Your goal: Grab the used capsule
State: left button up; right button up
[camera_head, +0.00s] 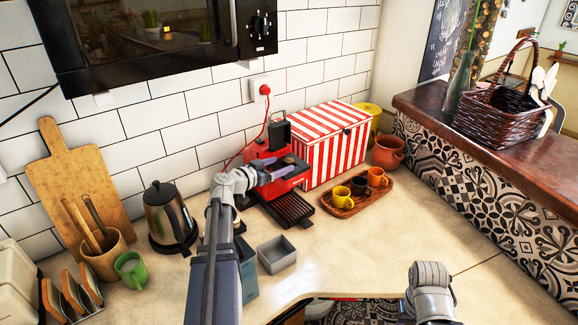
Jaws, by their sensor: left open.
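The red coffee machine (262,153) stands on the counter against the tiled wall, with its black lid raised. My left gripper (284,170) is at the front of the machine's upper part. It is open, and its fingers point right. A small dark, brownish shape shows beside the fingertips; I cannot tell whether it is the used capsule. No capsule can be clearly made out. Part of the machine's front is hidden behind my left arm. My right arm enters at the bottom right, but its gripper is not visible.
A small grey open box (277,262) sits on the counter before the machine's black drip tray (288,209). A wooden tray (343,211) with yellow, black and orange cups lies to the right. A striped box (333,150) stands behind. A kettle (167,210) is left.

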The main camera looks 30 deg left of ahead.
aim_at(288, 161)
pick_arm(q)
jog(key=shift+b+x, duration=0.4)
jog(key=shift+x, duration=2.35)
jog(key=shift+s, duration=0.1)
jog(key=shift+c, duration=0.4)
grip_shut()
